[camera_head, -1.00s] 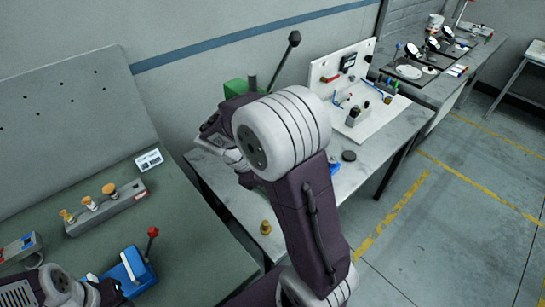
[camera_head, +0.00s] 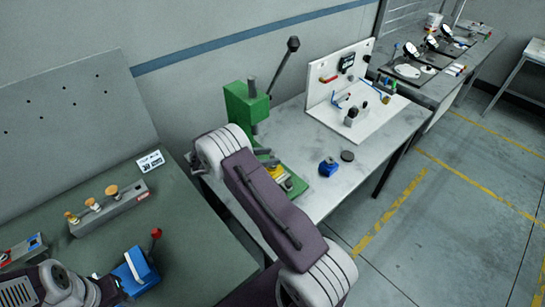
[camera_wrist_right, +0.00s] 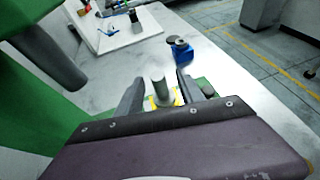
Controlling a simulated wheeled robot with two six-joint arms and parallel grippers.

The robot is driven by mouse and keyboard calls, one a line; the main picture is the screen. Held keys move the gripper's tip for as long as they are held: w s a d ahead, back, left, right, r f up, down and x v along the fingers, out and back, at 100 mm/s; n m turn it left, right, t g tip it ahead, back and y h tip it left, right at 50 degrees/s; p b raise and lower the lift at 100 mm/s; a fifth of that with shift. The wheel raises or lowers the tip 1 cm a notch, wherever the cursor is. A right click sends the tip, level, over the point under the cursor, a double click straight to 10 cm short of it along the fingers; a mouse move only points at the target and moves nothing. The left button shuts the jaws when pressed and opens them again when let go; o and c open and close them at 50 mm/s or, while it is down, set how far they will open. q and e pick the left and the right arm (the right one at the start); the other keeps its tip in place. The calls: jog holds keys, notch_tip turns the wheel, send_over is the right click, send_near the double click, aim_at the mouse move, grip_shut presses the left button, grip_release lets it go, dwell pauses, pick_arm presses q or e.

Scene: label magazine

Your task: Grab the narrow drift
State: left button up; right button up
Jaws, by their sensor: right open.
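A light grey upright cylinder (camera_wrist_right: 160,92), possibly the narrow drift, stands over a yellow part (camera_wrist_right: 152,103) at the press base in the right wrist view. My right gripper (camera_wrist_right: 167,88) is open, with a finger on each side of the cylinder; contact cannot be told. In the head view the right gripper (camera_head: 268,158) is partly hidden by its wrist, beside the green press (camera_head: 243,105). A grey rack (camera_head: 120,212) on the left bench holds three brass-coloured, round-headed pieces (camera_head: 92,204). My left gripper (camera_head: 112,290) is low at left; its jaws are unclear.
A blue block (camera_head: 328,167) and a dark disc (camera_head: 347,156) lie on the press table. A white fixture board (camera_head: 372,118) stands behind them. A blue device with a red-knobbed lever (camera_head: 135,268) is by my left gripper. The press lever (camera_head: 285,65) rises at the back.

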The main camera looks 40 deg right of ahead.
jog(key=p+x, duration=0.1)
jog(key=x, duration=0.3)
jog(key=shift+d+f+p, duration=0.2)
jog(key=shift+p, duration=0.1)
jog(key=shift+d+f, duration=0.25)
jog(key=shift+d, duration=0.1)
jog(key=shift+a, duration=0.1)
grip_shut()
jog(key=shift+r, duration=0.1)
